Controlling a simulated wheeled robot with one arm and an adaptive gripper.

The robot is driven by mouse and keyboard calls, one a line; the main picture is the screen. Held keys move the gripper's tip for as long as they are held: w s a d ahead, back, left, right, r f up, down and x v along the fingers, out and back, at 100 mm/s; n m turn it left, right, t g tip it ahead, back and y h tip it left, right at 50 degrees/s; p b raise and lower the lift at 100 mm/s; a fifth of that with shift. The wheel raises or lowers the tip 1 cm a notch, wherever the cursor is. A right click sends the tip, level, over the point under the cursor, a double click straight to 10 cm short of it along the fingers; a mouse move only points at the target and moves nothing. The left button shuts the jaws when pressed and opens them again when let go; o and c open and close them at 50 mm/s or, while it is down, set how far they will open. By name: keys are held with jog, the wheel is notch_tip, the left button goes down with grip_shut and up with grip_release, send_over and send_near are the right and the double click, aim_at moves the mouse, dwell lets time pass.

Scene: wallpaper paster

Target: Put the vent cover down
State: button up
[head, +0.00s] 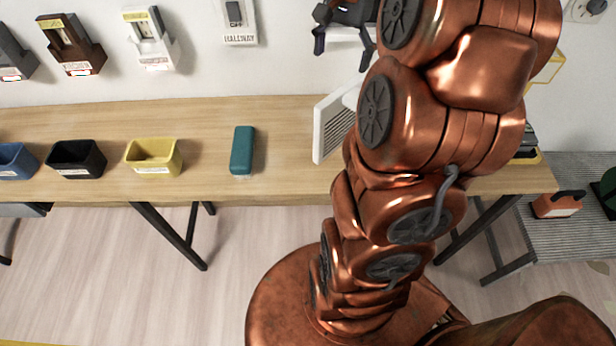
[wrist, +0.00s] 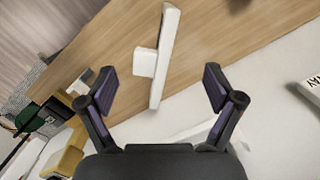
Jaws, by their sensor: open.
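The vent cover (head: 333,127) is a white panel with a grey slatted face. It appears to stand on edge on the wooden table, its right side hidden behind my arm in the head view. In the wrist view it shows edge-on as a thin white panel (wrist: 165,55) with a white block on its left side. My gripper (head: 345,48) is open near the wall, beyond the vent cover. In the wrist view its spread fingers (wrist: 160,88) have nothing held between them, and the vent cover appears apart from them.
A teal block (head: 242,150) lies left of the vent cover on the table (head: 215,112). Yellow (head: 154,156), black (head: 77,158) and blue bins stand farther left. Wall holders and a switch marked HALLWAY (head: 237,20) are above. Table between teal block and vent cover is clear.

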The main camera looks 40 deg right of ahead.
jog(key=s+a+f+n, duration=0.4)
jog(key=s+a+n, duration=0.3)
jog(key=s+a, duration=0.2)
jog(key=s+a+f+n+g+h, duration=0.1)
jog(key=s+a+f+n, duration=0.3)
jog(key=a, duration=1)
jog(key=s+n, duration=0.3)
jog(key=s, duration=0.1)
jog(key=shift+s+a+f, duration=0.15)
jog(key=shift+s+f, duration=0.2)
jog(key=shift+s, duration=0.05)
